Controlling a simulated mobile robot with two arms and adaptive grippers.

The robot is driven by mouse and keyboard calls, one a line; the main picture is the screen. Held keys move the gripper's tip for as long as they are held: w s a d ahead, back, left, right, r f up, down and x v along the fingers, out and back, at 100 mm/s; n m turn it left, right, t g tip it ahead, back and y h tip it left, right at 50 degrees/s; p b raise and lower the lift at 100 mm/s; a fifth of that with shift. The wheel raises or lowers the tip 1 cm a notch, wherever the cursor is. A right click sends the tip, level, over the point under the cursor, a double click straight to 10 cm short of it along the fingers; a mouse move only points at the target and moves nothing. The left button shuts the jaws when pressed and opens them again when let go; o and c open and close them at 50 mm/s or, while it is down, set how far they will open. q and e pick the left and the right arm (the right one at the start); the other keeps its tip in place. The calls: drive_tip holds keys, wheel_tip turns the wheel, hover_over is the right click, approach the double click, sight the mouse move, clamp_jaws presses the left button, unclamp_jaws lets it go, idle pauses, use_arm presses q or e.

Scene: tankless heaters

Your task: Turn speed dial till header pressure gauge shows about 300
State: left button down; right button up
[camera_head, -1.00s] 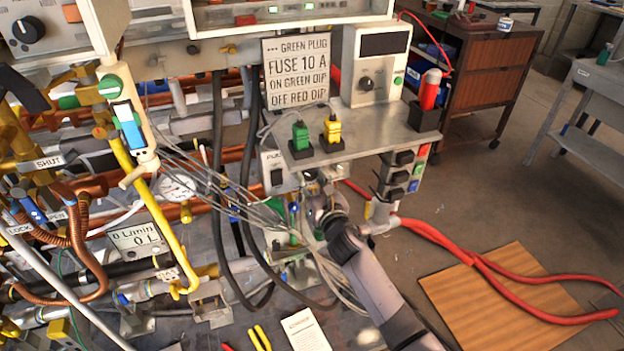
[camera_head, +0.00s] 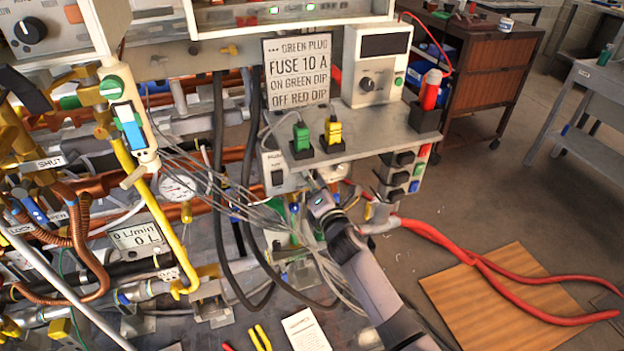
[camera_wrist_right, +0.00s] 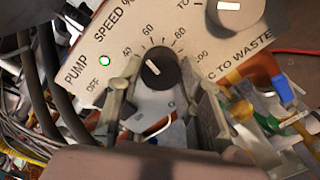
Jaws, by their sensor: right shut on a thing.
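The speed dial (camera_wrist_right: 159,68) is a black knob with a white mark, under "SPEED %" in the right wrist view. Its mark points up and left, around the 40 to 60 side. My right gripper (camera_wrist_right: 163,110) has a finger on each side of the dial and is shut on it. In the head view my right gripper (camera_head: 314,184) is at the front of the pump box (camera_head: 272,178), and the dial is hidden there. A round white gauge (camera_head: 178,187) stands left among pipes; its reading and label are too small to read. My left gripper is not in view.
A green lamp (camera_wrist_right: 105,61) is lit by "PUMP OFF". Another knob (camera_wrist_right: 229,8) sits near "TO WASTE". Grey cables (camera_head: 280,215) hang close left of my right gripper. Green (camera_head: 301,137) and yellow plugs (camera_head: 333,131) stand on the shelf above.

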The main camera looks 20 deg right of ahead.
drive_tip(key=shift+m+p, duration=2)
drive_tip(key=shift+m, duration=8)
drive_tip(key=o, duration=1.2)
drive_tip(key=shift+r, duration=0.15)
drive_tip(key=shift+c, duration=0.2)
